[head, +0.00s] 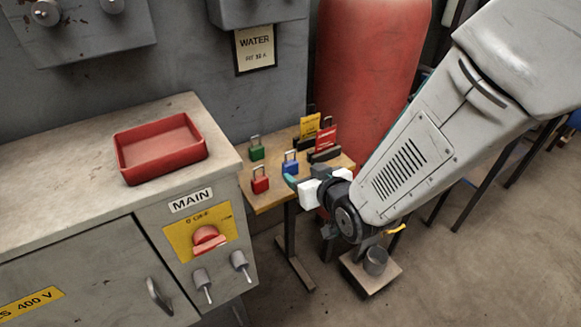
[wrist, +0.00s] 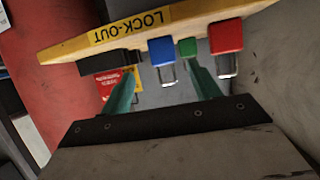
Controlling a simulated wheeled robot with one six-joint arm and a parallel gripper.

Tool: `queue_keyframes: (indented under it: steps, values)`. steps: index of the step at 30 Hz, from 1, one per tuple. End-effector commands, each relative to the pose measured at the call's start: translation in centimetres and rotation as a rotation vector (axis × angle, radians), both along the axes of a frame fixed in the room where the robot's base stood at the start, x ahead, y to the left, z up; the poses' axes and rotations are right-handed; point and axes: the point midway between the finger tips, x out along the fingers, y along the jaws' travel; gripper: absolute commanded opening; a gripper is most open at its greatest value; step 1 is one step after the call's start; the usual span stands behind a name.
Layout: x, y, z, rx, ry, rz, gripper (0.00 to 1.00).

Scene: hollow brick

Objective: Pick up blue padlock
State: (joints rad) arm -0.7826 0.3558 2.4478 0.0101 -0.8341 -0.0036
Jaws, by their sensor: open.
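The blue padlock (head: 290,167) stands upright on a small wooden table (head: 262,202), between the green padlock (head: 256,153) behind it and the red padlock (head: 260,185) in front to the left. My gripper (head: 312,179) is open and empty at the table's right edge, just right of the blue padlock. In the wrist view, which looks upside down, the blue padlock (wrist: 162,51) lies ahead, between the lines of my two teal fingers (wrist: 161,70). The green padlock (wrist: 187,47) and the red padlock (wrist: 226,37) show to its right there.
Yellow and red tags (head: 326,138) on dark holders stand at the table's back right. A red tray (head: 160,147) sits empty on the grey cabinet (head: 60,215) at left. A large red cylinder (head: 370,70) stands behind the table. A stool (head: 370,272) is below my arm.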

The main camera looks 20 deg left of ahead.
Motion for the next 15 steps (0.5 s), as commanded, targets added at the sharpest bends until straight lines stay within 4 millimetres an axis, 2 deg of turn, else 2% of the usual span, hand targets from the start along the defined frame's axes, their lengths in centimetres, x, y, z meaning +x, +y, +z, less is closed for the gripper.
queue_keyframes:
  steps: [15]
  values:
    - [4.1, 4.6, -2.3, 0.004, -0.004, 0.003, 0.62]
